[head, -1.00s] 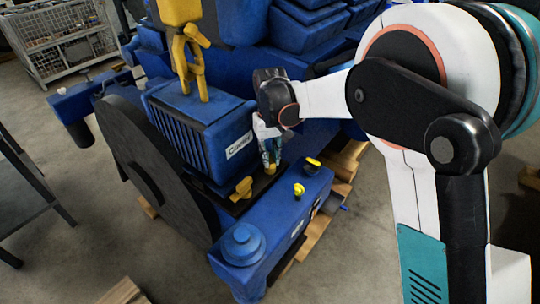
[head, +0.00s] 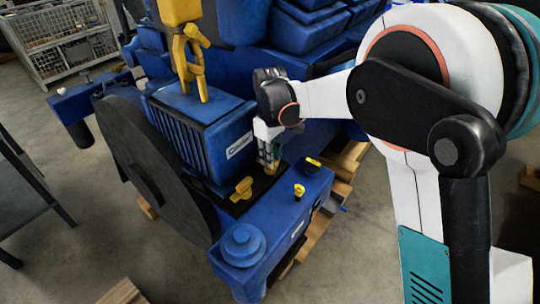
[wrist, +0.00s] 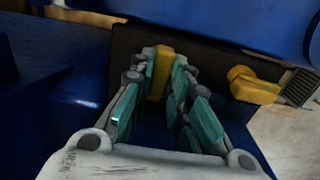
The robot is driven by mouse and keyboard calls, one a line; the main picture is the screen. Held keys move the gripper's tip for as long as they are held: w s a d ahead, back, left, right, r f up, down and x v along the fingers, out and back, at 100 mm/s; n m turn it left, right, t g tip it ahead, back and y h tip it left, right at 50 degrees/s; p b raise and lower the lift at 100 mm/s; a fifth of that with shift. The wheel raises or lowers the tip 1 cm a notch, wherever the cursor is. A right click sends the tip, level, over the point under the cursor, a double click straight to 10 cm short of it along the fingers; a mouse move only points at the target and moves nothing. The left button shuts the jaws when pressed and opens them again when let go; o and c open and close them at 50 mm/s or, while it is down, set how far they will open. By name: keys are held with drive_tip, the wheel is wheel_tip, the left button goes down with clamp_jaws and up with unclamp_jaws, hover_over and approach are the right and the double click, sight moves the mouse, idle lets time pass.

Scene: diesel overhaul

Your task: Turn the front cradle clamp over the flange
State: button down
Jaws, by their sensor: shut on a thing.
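My gripper (head: 267,155) points down beside the blue engine block with the white label. In the wrist view, its teal-padded fingers (wrist: 166,95) are shut on a yellow clamp (wrist: 159,72), which stands between the tips against a dark flange plate (wrist: 205,62). In the head view the fingers hide most of this clamp. A second yellow clamp (head: 243,188) sits nearer on the same dark strip and is free of the gripper. Another yellow clamp (wrist: 253,86) shows to the right in the wrist view.
Two yellow-topped fittings (head: 299,190) (head: 313,162) stand on the blue cradle beam (head: 285,215). A large dark disc (head: 150,165) stands at left. A yellow hoist hook (head: 190,60) hangs over the block. Wooden pallet boards lie under the cradle.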

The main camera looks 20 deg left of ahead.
idle(0.3)
drive_tip(key=c, duration=1.5)
unclamp_jaws()
wheel_tip(320, 180, up, 12)
